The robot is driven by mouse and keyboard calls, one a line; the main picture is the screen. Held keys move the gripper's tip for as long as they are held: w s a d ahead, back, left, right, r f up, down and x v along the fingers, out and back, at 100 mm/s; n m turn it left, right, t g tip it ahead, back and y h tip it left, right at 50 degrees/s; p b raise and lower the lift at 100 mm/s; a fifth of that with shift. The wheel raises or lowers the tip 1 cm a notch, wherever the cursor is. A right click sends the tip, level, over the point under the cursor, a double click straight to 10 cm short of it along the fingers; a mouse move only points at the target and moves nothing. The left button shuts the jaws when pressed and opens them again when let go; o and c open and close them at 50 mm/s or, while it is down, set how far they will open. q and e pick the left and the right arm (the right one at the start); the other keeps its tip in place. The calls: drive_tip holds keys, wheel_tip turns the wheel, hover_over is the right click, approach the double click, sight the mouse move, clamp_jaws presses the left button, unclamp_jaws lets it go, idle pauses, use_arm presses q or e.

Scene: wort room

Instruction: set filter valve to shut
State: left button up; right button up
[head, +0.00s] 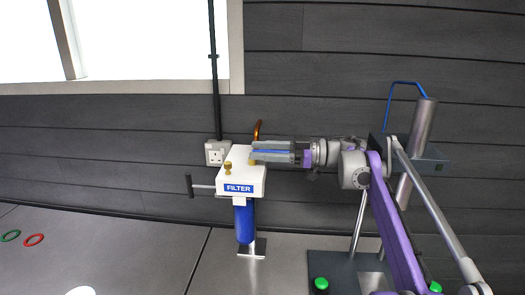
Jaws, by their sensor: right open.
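The filter is a white box (241,178) with a blue "FILTER" label and a blue bowl (244,222) below it, on a metal foot. A grey rod with a dark grip (189,186) sticks out to the left. A copper-orange piece (257,131) rises behind the box; I cannot tell whether it is a pipe or a handle. My right gripper (254,153) comes in from the right, open. Its tips overlap the box's upper right edge; contact is unclear. My left gripper is out of view.
A wall socket (216,152) with a black conduit (214,65) is behind the filter. At right stand a metal cylinder (419,138) with a blue tube and a dark stand with a green button (321,283). Green and red rings (33,239) lie far left. The surface left of the filter is mostly clear.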

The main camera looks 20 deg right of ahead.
wheel_tip(320, 180, up, 10)
drive_tip(key=shift+w+p, duration=0.1)
drive_tip(key=shift+p, duration=0.75)
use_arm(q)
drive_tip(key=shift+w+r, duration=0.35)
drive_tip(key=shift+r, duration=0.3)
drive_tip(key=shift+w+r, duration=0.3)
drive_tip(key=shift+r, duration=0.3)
